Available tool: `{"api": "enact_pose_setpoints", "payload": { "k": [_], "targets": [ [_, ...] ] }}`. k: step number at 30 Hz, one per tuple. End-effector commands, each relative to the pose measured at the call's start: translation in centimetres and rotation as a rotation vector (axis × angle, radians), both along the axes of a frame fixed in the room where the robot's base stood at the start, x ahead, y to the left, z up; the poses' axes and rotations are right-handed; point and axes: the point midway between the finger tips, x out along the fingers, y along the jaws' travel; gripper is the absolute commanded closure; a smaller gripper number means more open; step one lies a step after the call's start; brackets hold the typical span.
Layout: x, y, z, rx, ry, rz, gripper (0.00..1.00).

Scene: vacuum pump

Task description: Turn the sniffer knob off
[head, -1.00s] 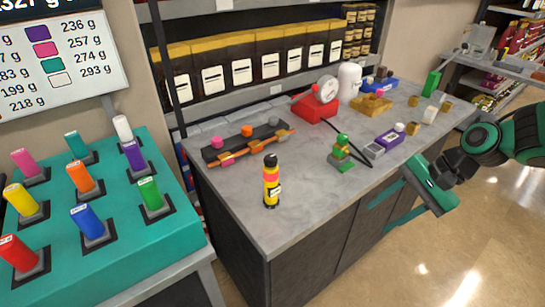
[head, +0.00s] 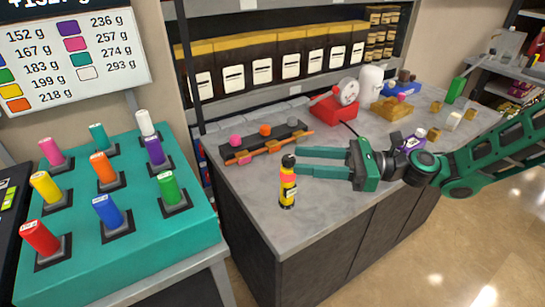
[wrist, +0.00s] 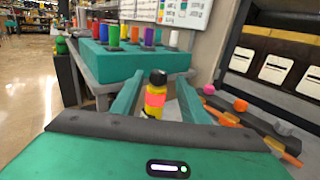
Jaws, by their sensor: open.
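A slim yellow upright device (head: 287,187) with a black knob-like top (head: 288,160) and a pink-red band stands near the bench's front left. No readable label marks it as the sniffer. My gripper (head: 299,161) reaches in level from the right, open and empty, its fingertips at the device's upper part. In the wrist view, the black top (wrist: 157,77) and the pink band (wrist: 154,98) show in the gap between the fingers. I cannot tell whether the fingers touch it. The knob's setting is too small to read.
An orange-barred rack (head: 268,149) with coloured knobs lies behind the device. A red gauge unit (head: 335,110) and brass parts (head: 391,110) stand farther back right. The teal block (head: 75,215) with coloured cylinders is at left. The grey bench top (head: 250,200) around the device is clear.

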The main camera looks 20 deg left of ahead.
Motion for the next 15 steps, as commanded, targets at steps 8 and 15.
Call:
{"api": "enact_pose_setpoints", "payload": {
  "k": [8,15],
  "targets": [
    [-1.1,4.9,0.0,-0.002,-0.002,0.005,0.59],
    [-1.6,7.7,0.0,-0.003,-0.003,0.003,0.59]
  ]
}}
